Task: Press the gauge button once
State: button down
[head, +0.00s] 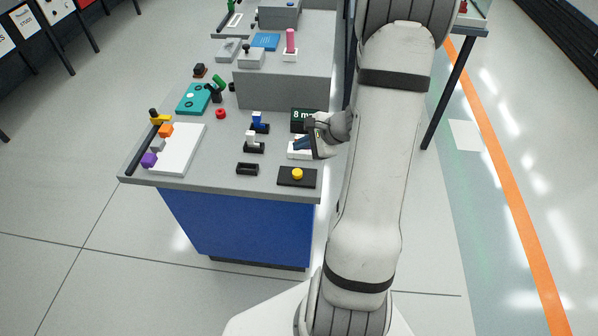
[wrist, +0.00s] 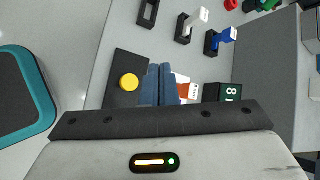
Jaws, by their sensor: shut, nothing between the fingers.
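A dark display (head: 303,114) with green text starting with "8" stands near the right edge of the bench; it also shows in the wrist view (wrist: 229,92). In front of it is a white block (head: 299,154), partly hidden by my gripper. In the wrist view the white block (wrist: 195,91) has an orange-red part beside it, partly behind the fingers. A round yellow button (head: 297,174) sits on a black plate (head: 284,182); the wrist view shows the button (wrist: 129,82) left of the fingers. My gripper (head: 297,143) is shut and empty, over the white block; its fingertips (wrist: 158,68) are together.
A black open holder (head: 247,169) lies left of the black plate. Holders with a white piece (head: 250,137) and a blue piece (head: 257,118) stand close by. A white tray (head: 182,158) with coloured blocks is at the left. A grey raised step (head: 280,92) is behind.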

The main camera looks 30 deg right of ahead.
aim_at(301, 173)
notch_tip(301, 173, down, 8)
jog(key=b, duration=0.5)
jog(key=shift+r+b, duration=0.1)
jog(key=shift+b, duration=0.25)
jog(key=shift+f+b, duration=0.35)
jog(key=shift+b, duration=0.05)
jog(key=shift+f, duration=0.1)
dwell(1.1)
jog(key=shift+w+f+b, duration=0.1)
jog(key=shift+f+b, duration=0.25)
jog(key=shift+b, duration=0.35)
jog(key=shift+f+b, duration=0.4)
jog(key=shift+b, duration=0.15)
dwell(0.4)
jog(key=shift+r, duration=0.1)
jog(key=shift+r+p, duration=0.45)
jog(key=shift+r, duration=0.3)
